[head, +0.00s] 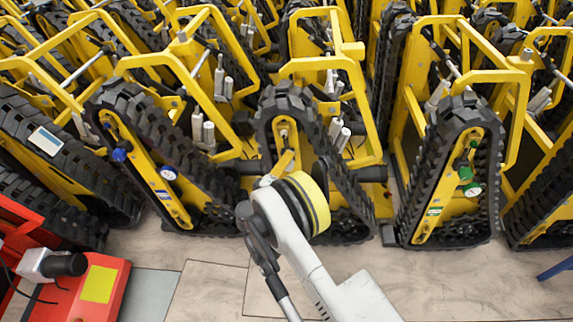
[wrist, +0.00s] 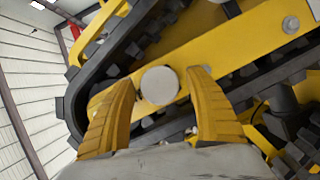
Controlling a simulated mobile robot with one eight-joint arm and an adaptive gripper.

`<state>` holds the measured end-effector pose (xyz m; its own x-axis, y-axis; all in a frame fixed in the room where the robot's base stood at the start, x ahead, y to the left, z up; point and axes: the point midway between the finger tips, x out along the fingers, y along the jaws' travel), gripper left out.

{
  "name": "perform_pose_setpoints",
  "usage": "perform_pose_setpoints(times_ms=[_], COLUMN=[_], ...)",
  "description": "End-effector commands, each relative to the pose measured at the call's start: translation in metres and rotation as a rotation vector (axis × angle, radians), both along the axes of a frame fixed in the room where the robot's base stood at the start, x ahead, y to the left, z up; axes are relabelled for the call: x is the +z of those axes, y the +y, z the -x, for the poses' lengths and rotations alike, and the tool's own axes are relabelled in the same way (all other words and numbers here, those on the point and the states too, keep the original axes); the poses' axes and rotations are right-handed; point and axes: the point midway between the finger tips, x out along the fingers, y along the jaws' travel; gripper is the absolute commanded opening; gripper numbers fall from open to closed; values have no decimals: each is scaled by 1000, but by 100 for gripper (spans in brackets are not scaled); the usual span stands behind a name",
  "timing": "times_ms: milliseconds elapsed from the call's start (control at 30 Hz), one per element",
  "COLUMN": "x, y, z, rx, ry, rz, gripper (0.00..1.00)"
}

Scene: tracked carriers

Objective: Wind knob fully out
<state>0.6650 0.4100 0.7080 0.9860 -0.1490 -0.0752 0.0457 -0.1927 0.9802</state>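A round, pale grey knob (wrist: 159,85) sits on a yellow side plate (wrist: 215,62) of a tracked carrier in the wrist view. My gripper (wrist: 162,78) has its two yellow fingers spread, one on each side of the knob. A gap shows between each finger and the knob, and nothing is held. In the head view my gripper (head: 282,163) is at the front of the middle carrier's black track (head: 340,190). I cannot make out the knob there; my wrist and gripper cover that part of the plate.
More yellow carriers with black tracks stand close on both sides. A blue knob (head: 119,155) is on the carrier to the left, a green one (head: 471,189) on the carrier to the right. A red machine (head: 100,285) stands at lower left. The floor (head: 440,285) in front is clear.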

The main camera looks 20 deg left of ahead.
Motion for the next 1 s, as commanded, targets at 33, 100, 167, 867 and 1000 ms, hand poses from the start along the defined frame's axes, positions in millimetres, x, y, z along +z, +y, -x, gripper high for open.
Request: perform_pose_setpoints(times_ms=[33, 100, 167, 867, 1000], x=[0, 0, 0, 6, 6], y=[0, 0, 0, 11, 11], z=[0, 0, 1, 74, 74], rx=[0, 0, 0, 0, 0], ry=[0, 0, 1, 0, 0], rz=[0, 0, 0, 0, 0], gripper=[64, 64, 64, 64, 64])
